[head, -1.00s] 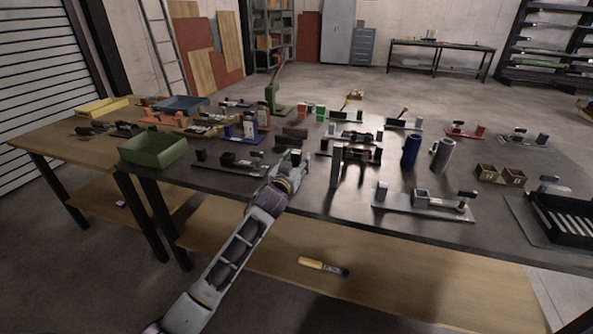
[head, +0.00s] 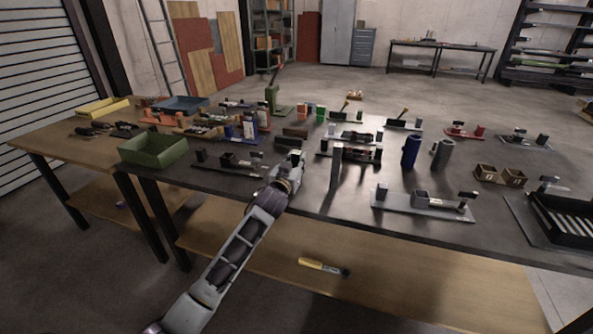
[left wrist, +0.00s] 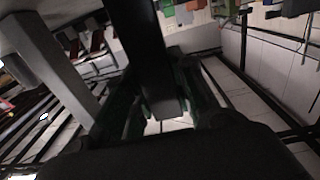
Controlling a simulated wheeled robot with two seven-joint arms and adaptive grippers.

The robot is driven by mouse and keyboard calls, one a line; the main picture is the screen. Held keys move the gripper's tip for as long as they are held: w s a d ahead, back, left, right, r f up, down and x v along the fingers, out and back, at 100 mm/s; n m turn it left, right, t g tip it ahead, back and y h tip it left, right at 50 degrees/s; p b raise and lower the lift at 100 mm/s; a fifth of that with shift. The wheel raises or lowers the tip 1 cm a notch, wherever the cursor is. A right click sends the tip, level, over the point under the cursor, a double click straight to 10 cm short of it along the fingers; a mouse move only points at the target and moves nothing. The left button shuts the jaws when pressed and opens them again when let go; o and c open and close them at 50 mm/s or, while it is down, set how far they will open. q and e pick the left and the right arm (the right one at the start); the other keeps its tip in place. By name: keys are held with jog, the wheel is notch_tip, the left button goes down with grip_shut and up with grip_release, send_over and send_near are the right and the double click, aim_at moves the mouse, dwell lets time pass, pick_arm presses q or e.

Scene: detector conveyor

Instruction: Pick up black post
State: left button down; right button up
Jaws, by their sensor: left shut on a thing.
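My left gripper (head: 293,160) is at the front edge of the dark table, near its middle, in the head view. In the left wrist view a dark post (left wrist: 143,45) comes down from the top between the two fingers (left wrist: 160,100), and the gripper is shut on it. The post's far end is out of that picture. In the head view the gripper hides most of what it holds, and I cannot tell whether the post touches the table. My right gripper is not in view.
The dark table (head: 340,203) holds several fixtures. A grey-based fixture (head: 425,203), a light upright post (head: 337,160), and blue (head: 411,151) and grey (head: 443,153) cylinders stand right of my gripper. A green bin (head: 152,149) is left; a black tray (head: 565,215) is far right.

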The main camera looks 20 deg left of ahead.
pick_arm(q)
jog(key=shift+r, duration=0.1)
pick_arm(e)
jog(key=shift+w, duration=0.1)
